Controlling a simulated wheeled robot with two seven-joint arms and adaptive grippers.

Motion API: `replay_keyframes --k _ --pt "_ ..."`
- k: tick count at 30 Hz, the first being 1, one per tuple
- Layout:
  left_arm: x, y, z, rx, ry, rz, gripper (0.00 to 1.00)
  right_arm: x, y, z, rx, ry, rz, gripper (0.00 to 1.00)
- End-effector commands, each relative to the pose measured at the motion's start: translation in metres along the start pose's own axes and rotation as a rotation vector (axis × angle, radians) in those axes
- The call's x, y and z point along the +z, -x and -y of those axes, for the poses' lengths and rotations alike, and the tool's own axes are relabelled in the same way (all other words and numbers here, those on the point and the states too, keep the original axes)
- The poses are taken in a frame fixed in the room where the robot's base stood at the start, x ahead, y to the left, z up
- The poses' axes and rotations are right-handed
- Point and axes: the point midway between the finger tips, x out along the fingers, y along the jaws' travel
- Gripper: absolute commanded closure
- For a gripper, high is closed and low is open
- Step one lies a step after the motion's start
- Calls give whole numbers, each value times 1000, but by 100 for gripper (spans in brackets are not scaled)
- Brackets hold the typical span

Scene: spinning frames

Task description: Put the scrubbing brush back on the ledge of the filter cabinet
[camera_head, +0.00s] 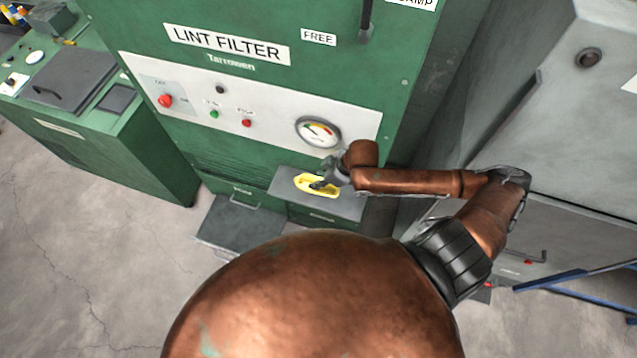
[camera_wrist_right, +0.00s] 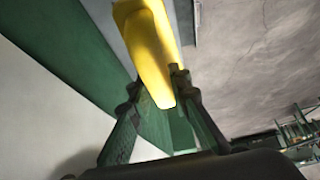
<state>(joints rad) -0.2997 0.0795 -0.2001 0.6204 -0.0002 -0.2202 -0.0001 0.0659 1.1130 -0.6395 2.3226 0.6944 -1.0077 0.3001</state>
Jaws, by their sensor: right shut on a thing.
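The yellow scrubbing brush (camera_head: 308,182) is at the grey ledge (camera_head: 343,206) on the front of the green filter cabinet (camera_head: 290,75). My right gripper (camera_head: 326,186) is shut on the brush, from the right side. In the right wrist view the brush (camera_wrist_right: 150,50) lies between the two fingers of my right gripper (camera_wrist_right: 150,95), its long body pointing away. I cannot tell whether the brush touches the ledge or hangs just above it. My left gripper is not in view.
A white panel with a gauge (camera_head: 318,131) and a red knob (camera_head: 165,101) is above the ledge. A grey machine (camera_head: 560,130) stands to the right. A lower green cabinet (camera_head: 90,110) stands at left. A blue metal frame (camera_head: 575,280) is at lower right. Floor shows at left.

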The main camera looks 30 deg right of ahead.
Motion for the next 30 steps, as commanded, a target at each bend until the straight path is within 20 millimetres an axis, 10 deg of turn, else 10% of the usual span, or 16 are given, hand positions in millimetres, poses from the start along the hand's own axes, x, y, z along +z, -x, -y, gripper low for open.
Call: replay_keyframes --k 28,30 --pt "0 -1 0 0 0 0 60 29 -54 -23 0 1 -1 100" --pt "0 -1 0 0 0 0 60 29 -54 -23 0 1 0 78"
